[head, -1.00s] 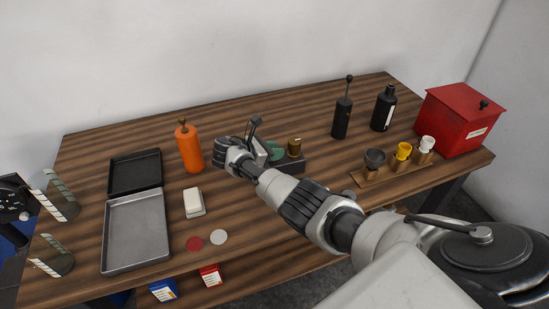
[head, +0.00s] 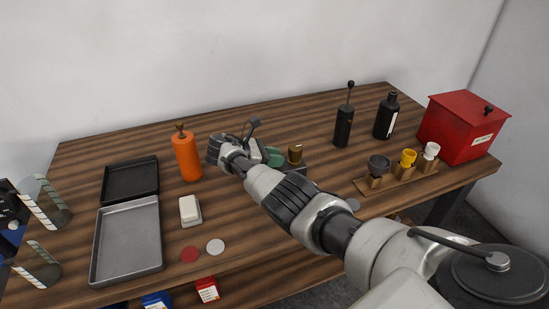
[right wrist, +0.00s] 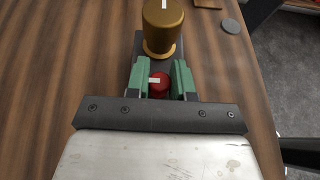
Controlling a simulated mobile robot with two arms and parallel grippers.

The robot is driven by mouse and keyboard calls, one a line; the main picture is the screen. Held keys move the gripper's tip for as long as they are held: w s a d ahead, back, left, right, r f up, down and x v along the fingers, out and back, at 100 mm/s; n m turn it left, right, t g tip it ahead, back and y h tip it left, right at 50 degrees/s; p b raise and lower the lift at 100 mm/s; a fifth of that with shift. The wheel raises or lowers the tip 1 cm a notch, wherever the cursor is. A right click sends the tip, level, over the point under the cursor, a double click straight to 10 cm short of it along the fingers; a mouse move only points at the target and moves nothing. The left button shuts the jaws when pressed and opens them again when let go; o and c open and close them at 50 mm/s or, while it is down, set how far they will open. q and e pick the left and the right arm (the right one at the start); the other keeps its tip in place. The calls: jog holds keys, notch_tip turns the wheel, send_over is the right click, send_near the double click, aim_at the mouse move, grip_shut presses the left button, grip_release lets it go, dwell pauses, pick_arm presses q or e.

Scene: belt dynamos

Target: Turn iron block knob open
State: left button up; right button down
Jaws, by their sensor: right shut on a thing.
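The dark block (right wrist: 139,45) lies under my right gripper and carries two knobs. A red knob (right wrist: 160,84) with a white mark pointing left sits between the green fingers of my right gripper (right wrist: 159,83) in the right wrist view. The gripper is shut on this red knob. A brass knob (right wrist: 163,28) with a white mark stands just beyond the fingertips, free; it also shows in the head view (head: 295,153). In the head view my right gripper (head: 273,157) and arm hide the red knob and most of the block.
An orange bottle (head: 187,157) stands left of my right gripper. Black bottles (head: 386,116), a wooden rack with cups (head: 397,182) and a red box (head: 464,127) stand to the right. Trays (head: 128,240) and a white block (head: 189,209) lie left.

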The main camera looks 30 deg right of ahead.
jog(key=c, duration=1)
grip_release()
jog(key=b+v, duration=0.5)
jog(key=v, duration=0.5)
jog(key=shift+w+a+r, duration=0.1)
jog(key=shift+a, duration=0.3)
